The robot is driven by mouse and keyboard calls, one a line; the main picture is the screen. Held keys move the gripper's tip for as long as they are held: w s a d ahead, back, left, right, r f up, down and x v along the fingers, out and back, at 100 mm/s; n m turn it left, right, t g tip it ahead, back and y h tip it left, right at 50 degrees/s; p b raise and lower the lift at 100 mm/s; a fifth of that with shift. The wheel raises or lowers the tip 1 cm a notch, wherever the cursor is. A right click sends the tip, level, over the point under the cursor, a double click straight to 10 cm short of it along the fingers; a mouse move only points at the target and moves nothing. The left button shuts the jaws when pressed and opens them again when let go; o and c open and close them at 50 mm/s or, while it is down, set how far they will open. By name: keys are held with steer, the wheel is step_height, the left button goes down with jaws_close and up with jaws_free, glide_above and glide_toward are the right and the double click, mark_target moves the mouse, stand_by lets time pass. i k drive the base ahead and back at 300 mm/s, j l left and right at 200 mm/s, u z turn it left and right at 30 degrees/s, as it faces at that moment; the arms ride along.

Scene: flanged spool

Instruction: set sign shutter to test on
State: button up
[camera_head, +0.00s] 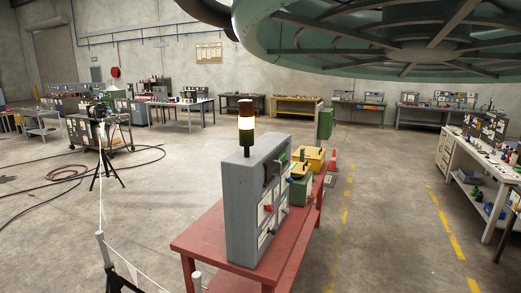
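A tall grey control cabinet (240,215) stands on a red table (203,240) in the near middle. A stack lamp (246,128) with a lit pale band stands on its top. The cabinet's front faces right and is seen at a steep angle. It carries light plates, a red knob (268,208) and other small controls. I cannot read any labels, so I cannot tell which control is the sign shutter or how it is set. My gripper is not in view.
Yellow-topped boxes (308,158) sit behind the cabinet on the red table. A rope barrier post (103,250) stands at the near left. A white bench (470,160) with equipment is at the right. The floor between table and bench is clear. An orange cone (332,160) stands beyond the table.

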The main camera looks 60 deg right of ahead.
mark_target(271, 168)
steer(key=i+l, duration=0.15)
steer(key=l, duration=0.95)
steer(key=i+l+u, duration=0.1)
steer(key=l, duration=1)
steer(key=i+l+u, duration=0.1)
steer(key=l, duration=1)
steer(key=i+l, duration=0.1)
steer(key=l, duration=1)
